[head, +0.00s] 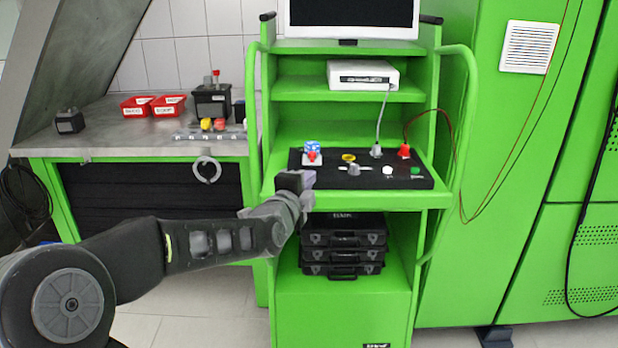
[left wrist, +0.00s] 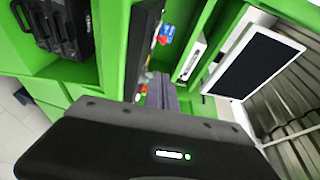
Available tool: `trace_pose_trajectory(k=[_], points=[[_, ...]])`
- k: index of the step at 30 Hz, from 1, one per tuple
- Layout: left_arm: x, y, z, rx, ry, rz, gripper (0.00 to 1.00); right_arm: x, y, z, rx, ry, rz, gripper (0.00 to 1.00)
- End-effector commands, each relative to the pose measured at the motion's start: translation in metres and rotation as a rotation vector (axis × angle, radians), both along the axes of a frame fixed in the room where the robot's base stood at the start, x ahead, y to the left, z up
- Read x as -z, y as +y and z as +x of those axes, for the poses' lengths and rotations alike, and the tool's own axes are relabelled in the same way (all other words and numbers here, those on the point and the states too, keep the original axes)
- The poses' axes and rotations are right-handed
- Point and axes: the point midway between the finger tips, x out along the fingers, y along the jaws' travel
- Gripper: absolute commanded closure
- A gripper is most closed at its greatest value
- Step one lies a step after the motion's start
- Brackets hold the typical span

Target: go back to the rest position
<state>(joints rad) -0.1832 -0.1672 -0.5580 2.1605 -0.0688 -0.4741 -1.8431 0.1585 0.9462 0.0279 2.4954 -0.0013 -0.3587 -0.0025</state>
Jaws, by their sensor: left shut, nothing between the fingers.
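My left arm comes in from the left in the head view. Its gripper (head: 297,181) is in front of the left front edge of the green cart's (head: 395,199) control shelf. The gripper is shut and empty. In the left wrist view the shut fingers (left wrist: 162,92) point toward the cart. A black control panel (head: 330,182) lies on that shelf, with a blue and red switch (head: 312,151), a yellow ring (head: 348,157), a grey knob and a red connector (head: 404,151). I cannot tell whether the fingers touch the shelf edge. My right gripper is not in view.
A workbench (head: 110,140) at the left holds red bins (head: 137,106) and a black box (head: 212,101). Black cases (head: 342,242) are stacked low in the cart. A monitor (head: 347,15) stands on top. A tall green cabinet (head: 540,210) is at the right. Floor shows below the arm.

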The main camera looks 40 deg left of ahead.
Motion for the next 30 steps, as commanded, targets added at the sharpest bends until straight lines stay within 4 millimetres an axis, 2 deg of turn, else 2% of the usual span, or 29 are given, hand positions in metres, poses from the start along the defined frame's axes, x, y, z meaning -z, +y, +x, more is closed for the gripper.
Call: trace_pose_trajectory(k=[14,19,21,23,26,27,29,30], points=[[0.000,0.000,0.000,-0.003,-0.014,-0.043,1.00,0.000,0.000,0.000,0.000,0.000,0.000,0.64],[0.006,-0.003,0.000,-0.022,-0.077,-0.279,1.00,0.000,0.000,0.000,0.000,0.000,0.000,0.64],[0.014,-0.015,0.002,-0.022,-0.107,-0.448,1.00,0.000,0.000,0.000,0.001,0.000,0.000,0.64],[0.036,-0.042,0.010,-0.011,-0.099,-0.619,1.00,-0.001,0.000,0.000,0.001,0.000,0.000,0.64],[0.095,-0.097,0.020,-0.030,-0.016,-0.912,1.00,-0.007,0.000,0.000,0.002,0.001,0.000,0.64],[0.121,-0.118,0.020,-0.053,0.027,-1.013,1.00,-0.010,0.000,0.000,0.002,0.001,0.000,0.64],[0.161,-0.148,0.016,-0.096,0.100,-1.145,1.00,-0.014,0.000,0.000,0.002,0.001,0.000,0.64],[0.188,-0.167,0.011,-0.133,0.150,-1.225,1.00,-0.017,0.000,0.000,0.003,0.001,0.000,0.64]])
